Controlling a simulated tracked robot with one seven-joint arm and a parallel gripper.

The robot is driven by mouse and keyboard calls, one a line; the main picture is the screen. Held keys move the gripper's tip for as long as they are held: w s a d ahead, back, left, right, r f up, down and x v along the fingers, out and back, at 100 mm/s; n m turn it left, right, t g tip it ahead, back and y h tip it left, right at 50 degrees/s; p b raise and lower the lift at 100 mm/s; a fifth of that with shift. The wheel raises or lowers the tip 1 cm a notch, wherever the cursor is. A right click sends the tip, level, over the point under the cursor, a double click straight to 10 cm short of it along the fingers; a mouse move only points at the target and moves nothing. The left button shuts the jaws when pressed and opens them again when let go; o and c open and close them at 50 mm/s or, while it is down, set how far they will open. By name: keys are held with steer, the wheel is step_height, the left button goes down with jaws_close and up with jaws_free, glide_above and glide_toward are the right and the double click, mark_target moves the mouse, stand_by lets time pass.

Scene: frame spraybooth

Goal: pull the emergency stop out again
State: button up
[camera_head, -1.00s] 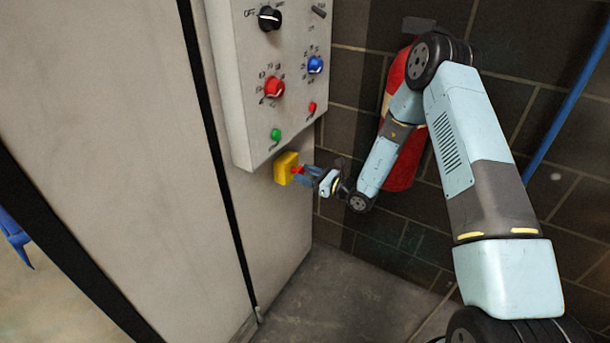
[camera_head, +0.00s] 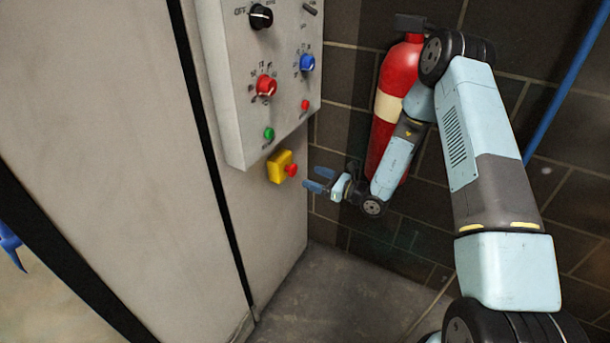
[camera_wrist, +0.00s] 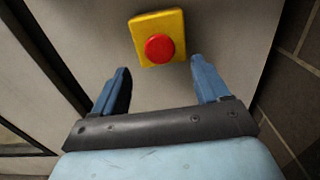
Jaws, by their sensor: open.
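The emergency stop is a red mushroom button (camera_head: 291,170) on a yellow box (camera_head: 277,167), fixed to the cabinet side just below the control panel. In the wrist view the red button (camera_wrist: 159,48) sits on its yellow plate (camera_wrist: 143,21), ahead of my fingers and roughly midway between them. My gripper (camera_head: 318,180) is open and empty, to the right of the button with a clear gap. Its two blue fingers also show in the wrist view (camera_wrist: 160,85), apart from each other. I cannot tell how far the button stands out.
The grey control panel (camera_head: 228,120) with knobs and small buttons hangs directly above. A red fire extinguisher (camera_head: 393,100) stands against the dark tiled wall behind my arm. A blue pipe (camera_head: 565,110) runs at the right. The floor (camera_head: 340,290) below is clear.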

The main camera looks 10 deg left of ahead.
steer(key=v, duration=0.7)
steer(key=shift+d, duration=0.4)
steer(key=shift+s, duration=0.1)
steer(key=s+d+r+n+g+h, duration=0.1)
steer(key=s+r+n+g, duration=0.3)
steer(key=r, duration=0.3)
steer(key=s+r+n+g+h, duration=0.1)
steer(key=s+r+n+g, duration=0.1)
steer(key=s+r+n, duration=0.45)
steer(key=s+d+r+n+g+h, duration=0.1)
steer(key=s+r+n+g+h, duration=0.2)
steer(key=r, duration=0.6)
steer(key=s+d+r+n+t+h, duration=0.7)
steer(key=s+d+r+n+h, duration=0.2)
steer(key=s+d+r, duration=0.7)
steer(key=s+d+h, duration=0.1)
steer(key=d+h, duration=0.1)
steer(key=d, duration=0.2)
steer(key=shift+s+r+t+h, duration=0.2)
steer(key=shift+r+t+h, duration=0.1)
steer(key=shift+r, duration=0.05)
steer(key=shift+d, duration=0.15)
stand_by(0.9)
